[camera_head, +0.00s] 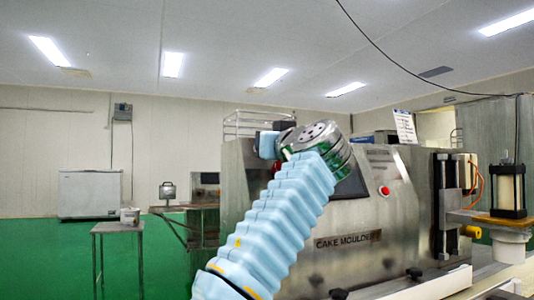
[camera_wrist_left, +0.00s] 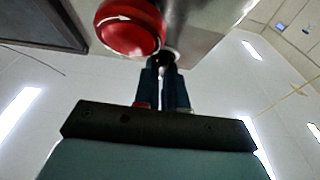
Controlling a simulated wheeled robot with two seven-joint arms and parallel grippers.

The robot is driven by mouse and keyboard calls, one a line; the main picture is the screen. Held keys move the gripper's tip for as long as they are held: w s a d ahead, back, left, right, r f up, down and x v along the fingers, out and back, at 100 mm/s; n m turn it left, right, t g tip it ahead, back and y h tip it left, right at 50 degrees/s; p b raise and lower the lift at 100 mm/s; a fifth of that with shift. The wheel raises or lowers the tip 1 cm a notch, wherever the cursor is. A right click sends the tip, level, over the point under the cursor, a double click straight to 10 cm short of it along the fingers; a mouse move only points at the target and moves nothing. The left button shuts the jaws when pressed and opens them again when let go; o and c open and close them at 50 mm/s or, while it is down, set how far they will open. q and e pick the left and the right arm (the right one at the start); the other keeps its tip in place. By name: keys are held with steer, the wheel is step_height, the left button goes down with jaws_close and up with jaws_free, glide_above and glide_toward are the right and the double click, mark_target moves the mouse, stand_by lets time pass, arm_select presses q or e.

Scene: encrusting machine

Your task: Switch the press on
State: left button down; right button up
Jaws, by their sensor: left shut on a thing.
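The press is a steel machine marked "CAKE MOULDER" (camera_head: 345,242). A red button (camera_head: 384,190) sits on its front, right of a dark screen (camera_head: 352,186). In the left wrist view the red button (camera_wrist_left: 130,27), with a white arrow, is close up, just left of and beyond my fingertips. My left gripper (camera_wrist_left: 162,68) has its two dark fingers close together on a small dark part at the panel; this part is mostly hidden by the fingertips. In the head view my left arm covers part of the press and the fingertips are hidden. My right gripper is not in view.
Right of the button are a vertical slide (camera_head: 446,205) and a clear-walled cylinder (camera_head: 508,190) on the press. A small steel table (camera_head: 118,228) and a white chest freezer (camera_head: 90,193) stand at the left. Green floor (camera_head: 60,255) is open there.

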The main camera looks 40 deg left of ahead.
arm_select(q)
steer(key=m+t+h, duration=0.1)
steer(key=m+t, duration=0.1)
steer(key=m, duration=0.2)
steer(key=shift+t+h, duration=0.3)
steer(key=shift+h, duration=0.1)
steer(key=m+h, duration=0.1)
steer(key=m, duration=0.1)
steer(key=shift+s+m+t, duration=0.1)
steer(key=shift+m+t, duration=0.2)
steer(key=shift+t, duration=0.1)
steer(key=m+t+h+p, duration=0.1)
steer(key=m, duration=0.2)
steer(key=shift+a+r+h, duration=0.1)
steer(key=shift+h, duration=0.3)
steer(key=shift+m+t+h+p, duration=0.3)
steer(key=shift+m+h+p, duration=0.5)
steer(key=shift+m, duration=0.7)
steer(key=c, duration=1.2)
jaws_free()
